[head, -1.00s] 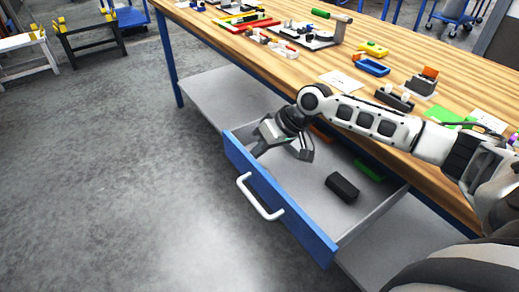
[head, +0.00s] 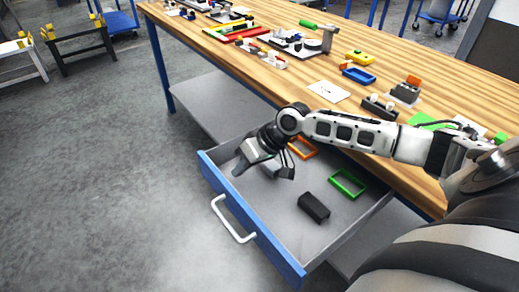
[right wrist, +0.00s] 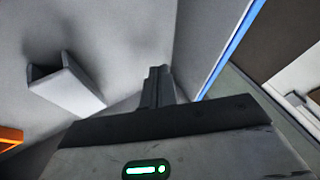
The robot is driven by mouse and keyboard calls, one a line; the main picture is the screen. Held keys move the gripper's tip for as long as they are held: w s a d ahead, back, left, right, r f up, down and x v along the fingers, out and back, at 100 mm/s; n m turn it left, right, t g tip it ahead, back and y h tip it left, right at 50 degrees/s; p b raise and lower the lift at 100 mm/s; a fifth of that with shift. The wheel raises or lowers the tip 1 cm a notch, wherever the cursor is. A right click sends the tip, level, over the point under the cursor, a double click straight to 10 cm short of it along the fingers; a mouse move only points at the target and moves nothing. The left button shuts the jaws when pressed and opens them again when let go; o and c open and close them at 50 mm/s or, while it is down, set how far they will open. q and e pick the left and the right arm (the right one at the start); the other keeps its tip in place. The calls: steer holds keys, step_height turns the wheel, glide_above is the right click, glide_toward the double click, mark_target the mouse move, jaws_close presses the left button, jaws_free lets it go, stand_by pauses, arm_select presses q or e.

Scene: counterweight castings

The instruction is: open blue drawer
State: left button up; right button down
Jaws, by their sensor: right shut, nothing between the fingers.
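The blue drawer front (head: 252,222) stands well out from the table in the head view, so the drawer is open. Its white bar handle (head: 232,218) is on the outer face, with no gripper on it. My right gripper (head: 240,168) is inside the drawer, near the inner side of the front at its far left end. Its fingers also show in the right wrist view (right wrist: 158,86), shut and empty, close to the drawer wall with the blue edge (right wrist: 228,52). Whether they touch the wall I cannot tell. My left gripper is not in view.
In the drawer lie a black block (head: 314,207), a green frame (head: 347,184) and an orange frame (head: 302,149). A light grey slotted piece (right wrist: 66,88) lies beside my fingers. The wooden tabletop (head: 320,75) holds many parts. Floor left of the drawer is clear.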

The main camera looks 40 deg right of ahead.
steer(key=shift+d, duration=1.2)
steer(key=v, duration=1)
steer(key=shift+a, duration=0.15)
